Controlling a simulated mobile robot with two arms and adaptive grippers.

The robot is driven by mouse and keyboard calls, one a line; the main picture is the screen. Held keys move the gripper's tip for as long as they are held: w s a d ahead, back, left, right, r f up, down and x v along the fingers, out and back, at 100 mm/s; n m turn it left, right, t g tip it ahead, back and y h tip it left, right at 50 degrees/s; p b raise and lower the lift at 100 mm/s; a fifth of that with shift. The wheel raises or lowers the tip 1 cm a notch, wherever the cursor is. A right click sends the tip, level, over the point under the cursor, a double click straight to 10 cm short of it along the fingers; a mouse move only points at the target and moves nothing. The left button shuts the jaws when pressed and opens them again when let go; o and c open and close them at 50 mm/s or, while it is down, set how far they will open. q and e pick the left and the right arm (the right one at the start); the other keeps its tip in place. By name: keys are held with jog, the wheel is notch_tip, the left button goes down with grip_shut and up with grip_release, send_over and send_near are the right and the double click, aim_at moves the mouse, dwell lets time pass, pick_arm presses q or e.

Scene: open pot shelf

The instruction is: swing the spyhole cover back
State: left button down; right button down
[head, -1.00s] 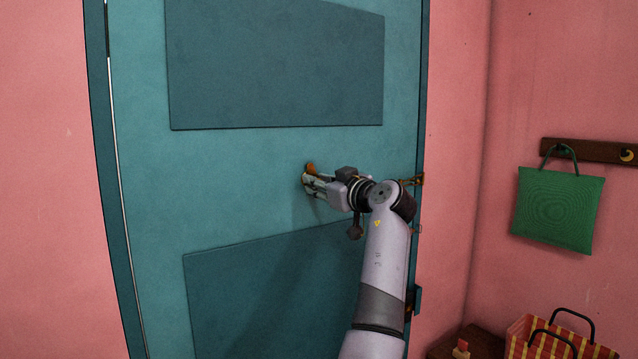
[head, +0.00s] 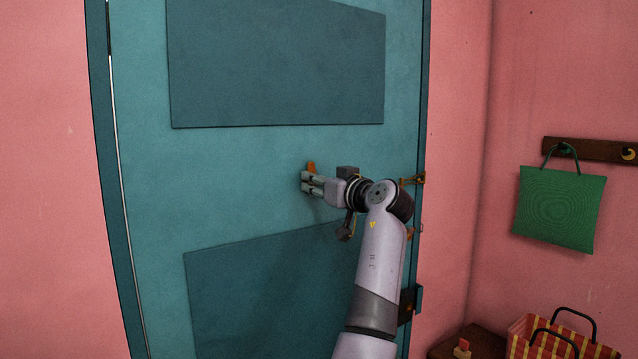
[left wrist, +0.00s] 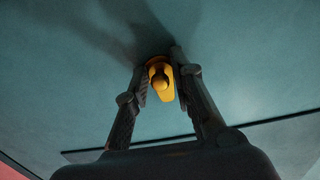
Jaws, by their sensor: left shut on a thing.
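The spyhole cover (head: 311,167) is a small orange-yellow piece on the teal door (head: 260,160), between its two darker panels. In the left wrist view the cover (left wrist: 160,75) shows as a yellow plate with a rounded knob, between the two fingertips. My left gripper (head: 308,182) is at the door and shut on the cover. Its fingers hide most of the cover in the head view, and the spyhole itself cannot be made out. My right gripper is not in view.
A brass latch (head: 412,180) sits at the door's right edge, with a dark lock (head: 408,306) lower down. A green bag (head: 560,210) hangs from a wooden rail (head: 590,149) on the right wall. A striped basket (head: 560,340) stands below.

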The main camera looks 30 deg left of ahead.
pick_arm(q)
jog(key=shift+r, duration=0.1)
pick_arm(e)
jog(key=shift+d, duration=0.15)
pick_arm(q)
jog(key=c, duration=1.6)
grip_release()
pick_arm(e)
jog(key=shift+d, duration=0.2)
pick_arm(q)
jog(key=v, duration=1.2)
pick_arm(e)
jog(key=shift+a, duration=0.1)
